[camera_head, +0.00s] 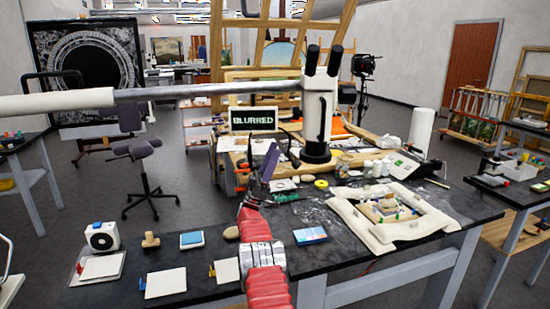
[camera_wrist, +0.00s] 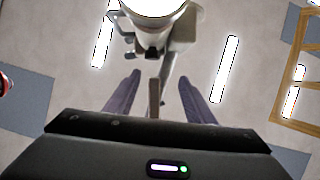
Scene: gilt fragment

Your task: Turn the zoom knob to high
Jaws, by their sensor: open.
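A white stereo microscope (camera_head: 318,115) with dark eyepieces hangs on a long metal boom in the head view. Its underside (camera_wrist: 150,12) shows bright at the top of the wrist view, with small dark parts (camera_wrist: 146,45) below it. I cannot tell which part is the zoom knob. My gripper (camera_head: 260,165) points upward, left of and below the microscope head. In the wrist view my gripper (camera_wrist: 159,76) has its two purple fingers apart. A thin brownish upright bar (camera_wrist: 154,98) shows between them; contact cannot be told.
A small screen (camera_head: 254,120) reads "BLURRED" behind my gripper. A padded white frame (camera_head: 372,238) with a coloured fragment (camera_head: 390,209) lies on the dark bench at right. A blue box (camera_head: 310,235), white cards (camera_head: 166,282) and small tools lie nearer. The boom (camera_head: 210,90) crosses at left.

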